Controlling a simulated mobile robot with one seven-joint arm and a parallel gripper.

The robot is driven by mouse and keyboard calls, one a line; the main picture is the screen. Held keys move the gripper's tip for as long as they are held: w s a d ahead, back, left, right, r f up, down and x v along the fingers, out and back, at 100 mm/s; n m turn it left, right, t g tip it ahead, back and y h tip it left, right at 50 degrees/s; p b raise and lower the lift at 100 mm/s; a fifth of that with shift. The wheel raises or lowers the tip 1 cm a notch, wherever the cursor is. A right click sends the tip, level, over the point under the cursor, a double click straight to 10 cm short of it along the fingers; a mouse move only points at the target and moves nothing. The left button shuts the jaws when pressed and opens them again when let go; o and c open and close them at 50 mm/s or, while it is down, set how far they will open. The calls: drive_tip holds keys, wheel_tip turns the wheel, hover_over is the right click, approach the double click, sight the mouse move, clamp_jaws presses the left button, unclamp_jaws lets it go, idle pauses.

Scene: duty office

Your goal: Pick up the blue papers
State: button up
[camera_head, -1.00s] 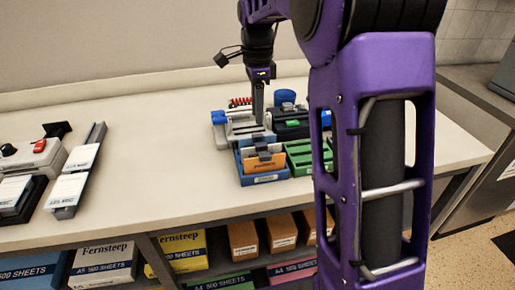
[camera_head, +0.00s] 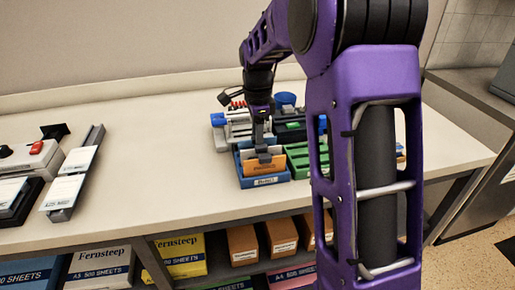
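My gripper (camera_head: 261,148) points down at the blue tray (camera_head: 266,181) near the middle of the counter. Its fingertips are small and dark against the tray's contents, so whether they are open or shut is unclear. The blue tray has a white label on its front and holds an upright orange card (camera_head: 264,168) with a grey piece at its top. No loose blue papers can be made out on the counter. A blue-fronted pack (camera_head: 30,274) marked "500 sheets" lies on the lower shelf at the left, partly cut off by the frame.
A green tray (camera_head: 300,160) stands right of the blue one, partly behind my arm. A grey device (camera_head: 240,122) and a blue round container (camera_head: 286,99) stand behind. Other office items (camera_head: 70,185) lie at the left. The counter between is clear.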

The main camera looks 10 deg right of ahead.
clamp_jaws()
